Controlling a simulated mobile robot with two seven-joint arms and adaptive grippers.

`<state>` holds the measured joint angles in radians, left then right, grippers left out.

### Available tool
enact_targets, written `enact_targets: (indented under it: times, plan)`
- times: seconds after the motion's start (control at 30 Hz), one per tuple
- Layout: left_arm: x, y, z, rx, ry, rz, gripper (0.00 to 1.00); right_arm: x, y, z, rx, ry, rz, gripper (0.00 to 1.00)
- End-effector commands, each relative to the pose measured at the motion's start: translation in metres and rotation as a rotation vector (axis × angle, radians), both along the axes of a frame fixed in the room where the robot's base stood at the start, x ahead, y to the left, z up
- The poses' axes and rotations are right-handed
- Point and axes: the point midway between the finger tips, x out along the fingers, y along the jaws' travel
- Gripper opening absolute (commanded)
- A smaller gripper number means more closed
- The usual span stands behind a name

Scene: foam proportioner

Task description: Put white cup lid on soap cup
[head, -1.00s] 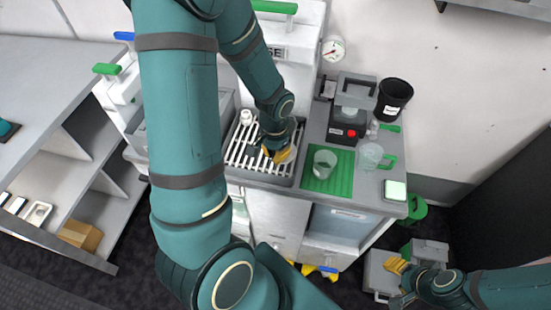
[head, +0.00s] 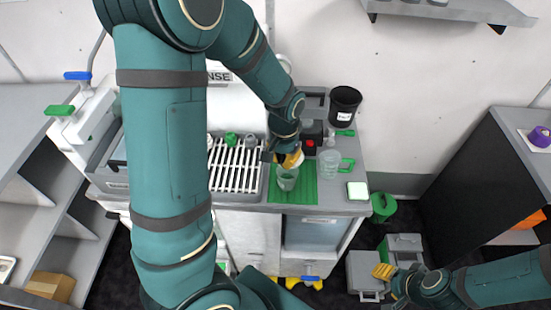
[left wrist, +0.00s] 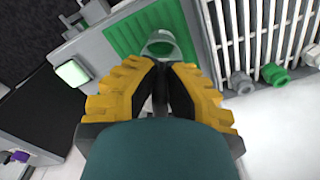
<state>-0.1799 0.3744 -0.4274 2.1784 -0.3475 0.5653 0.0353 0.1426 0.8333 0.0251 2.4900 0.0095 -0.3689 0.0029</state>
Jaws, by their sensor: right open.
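The clear soap cup (head: 287,181) stands upright on a green mat on the counter. Its rim (left wrist: 147,52) shows just beyond my fingertips in the left wrist view. My left gripper (head: 292,160) is over the cup, with its yellow fingers (left wrist: 163,68) close together. I cannot tell whether they hold anything, and I cannot make out a white lid between them. A small pale piece (head: 209,141) sits at the slatted rack's back left, but I cannot tell whether it is the lid. My right gripper (head: 386,272) is open and low at the right, away from the counter.
The slatted rack (head: 237,168) is left of the mat (head: 306,187), with green (head: 231,139) and grey (head: 249,141) pieces behind it. A green-handled clear jug (head: 329,165), a black cup (head: 344,106) and a pale green-edged square (head: 357,190) are to the right. Grey boxes (head: 365,270) stand on the floor.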

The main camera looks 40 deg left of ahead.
Motion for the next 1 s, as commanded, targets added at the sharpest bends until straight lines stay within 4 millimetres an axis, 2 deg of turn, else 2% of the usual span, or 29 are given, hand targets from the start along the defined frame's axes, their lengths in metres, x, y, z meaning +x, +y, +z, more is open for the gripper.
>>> enact_targets:
  times: [0.53,1.0]
  plan:
    - [0.0,0.0,-0.05,0.0,0.0,-0.001,0.0,-0.001,0.002,-0.045,-0.006,0.007,0.002,0.47]
    - [0.0,0.0,-0.055,0.0,0.0,-0.001,0.0,-0.002,0.002,-0.049,-0.006,0.009,0.004,0.47]
